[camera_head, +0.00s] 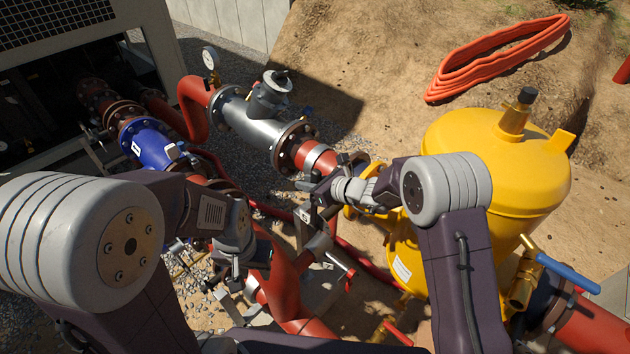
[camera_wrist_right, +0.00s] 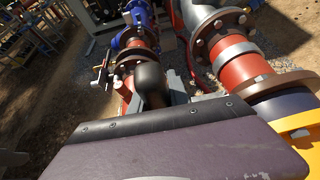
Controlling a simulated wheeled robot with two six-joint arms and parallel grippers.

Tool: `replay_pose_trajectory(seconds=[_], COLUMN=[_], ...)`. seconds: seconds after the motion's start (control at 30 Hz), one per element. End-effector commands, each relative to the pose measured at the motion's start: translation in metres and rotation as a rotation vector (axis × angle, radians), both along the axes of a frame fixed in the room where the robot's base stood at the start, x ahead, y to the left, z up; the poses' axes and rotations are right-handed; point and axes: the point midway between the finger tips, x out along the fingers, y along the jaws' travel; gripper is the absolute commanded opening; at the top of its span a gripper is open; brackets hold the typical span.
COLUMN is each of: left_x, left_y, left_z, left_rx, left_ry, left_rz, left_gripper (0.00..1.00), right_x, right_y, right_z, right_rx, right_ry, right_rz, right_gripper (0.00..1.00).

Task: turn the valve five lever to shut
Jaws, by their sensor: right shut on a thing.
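My right gripper (camera_head: 314,188) is over the pipework in the middle of the head view, beside the flanged joint left of the yellow vessel. It is shut on a thin dark part that looks like the valve five lever; the lever's angle is hard to make out behind the fingers. In the right wrist view a dark rounded end (camera_wrist_right: 150,84) stands above my purple arm panel, and the fingertips are hidden. My left gripper (camera_head: 240,268) is lower left, close to the red pipe, with its jaws too small and dark to read.
A yellow vessel (camera_head: 495,170) stands right of my right gripper. A brass valve with a blue lever (camera_head: 560,265) is at lower right. A grey strainer (camera_head: 250,115), blue pipe section (camera_head: 148,140) and red pipes (camera_head: 280,290) crowd the left and middle. An orange hose (camera_head: 495,60) lies on the open ground behind.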

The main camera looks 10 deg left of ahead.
Motion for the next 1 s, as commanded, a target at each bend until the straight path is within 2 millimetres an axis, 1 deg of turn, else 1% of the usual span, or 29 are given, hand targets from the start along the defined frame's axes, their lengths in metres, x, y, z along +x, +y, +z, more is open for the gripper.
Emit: replay_pose_trajectory(seconds=[0.03,0.2,0.67,0.7,0.73,0.77,1.0], left_x=[0.0000,0.0000,0.0000,0.0000,0.0000,0.0000,0.0000], left_y=[0.0000,0.0000,0.0000,0.0000,0.0000,0.0000,0.0000], left_z=[0.0058,0.0105,0.0109,0.0109,0.0109,0.0109,0.0110], left_rx=[0.000,0.000,0.000,0.000,0.000,0.000,0.000], left_ry=[0.000,0.000,0.000,0.000,0.000,0.000,0.000], left_rz=[0.000,0.000,0.000,0.000,0.000,0.000,0.000], left_gripper=[0.36,0.36,0.36,0.36,0.36,0.36,0.36], right_x=[0.0007,0.0030,0.0038,0.0037,0.0038,0.0038,0.0039], right_y=[0.0023,0.0054,0.0060,0.0060,0.0060,0.0060,0.0057], right_z=[0.0020,-0.0015,-0.0037,-0.0036,-0.0035,-0.0035,-0.0029], right_rx=[-0.014,-0.044,-0.054,-0.054,-0.054,-0.053,-0.052], right_ry=[0.008,0.031,0.038,0.038,0.039,0.039,0.039], right_rz=[0.003,0.003,0.002,0.003,0.001,0.002,0.001], right_gripper=[0.00,0.00,0.00,0.33,0.41,0.44,0.44])
